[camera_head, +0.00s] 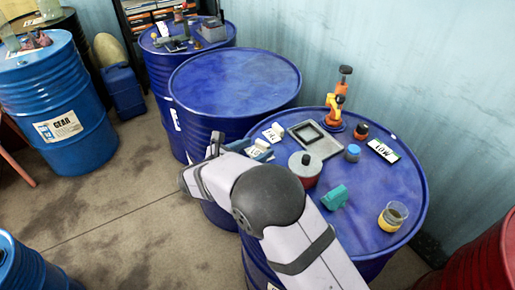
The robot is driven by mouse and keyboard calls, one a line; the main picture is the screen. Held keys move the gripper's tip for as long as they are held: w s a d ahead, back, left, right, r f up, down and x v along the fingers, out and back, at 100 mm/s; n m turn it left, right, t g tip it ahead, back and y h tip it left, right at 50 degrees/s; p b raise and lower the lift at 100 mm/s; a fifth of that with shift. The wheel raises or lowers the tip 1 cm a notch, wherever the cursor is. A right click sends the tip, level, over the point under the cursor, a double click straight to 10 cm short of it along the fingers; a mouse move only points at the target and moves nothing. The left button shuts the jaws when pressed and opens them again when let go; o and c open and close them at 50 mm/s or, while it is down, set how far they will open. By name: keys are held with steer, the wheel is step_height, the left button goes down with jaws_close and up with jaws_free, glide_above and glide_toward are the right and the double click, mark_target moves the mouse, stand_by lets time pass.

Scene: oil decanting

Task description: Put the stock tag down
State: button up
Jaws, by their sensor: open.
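A tag reading "LOW" (383,150) lies flat on the near blue drum top (385,185), toward its back right. Two small white tags with dark lettering, one at the back (273,133) and one nearer my arm (258,150), are at the drum's left side. I cannot tell which of these is the stock tag. My gripper (216,146) is open at the left edge of this drum, beside the nearer white tag. Its fingertips are small and partly hidden by my own wrist, and I see nothing held between them.
An empty blue drum top (235,82) stands behind.

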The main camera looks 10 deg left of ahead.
steer(key=b+v, duration=0.1)
steer(key=v, duration=0.9)
steer(key=shift+s+a, duration=0.1)
steer(key=shift+r, duration=0.1)
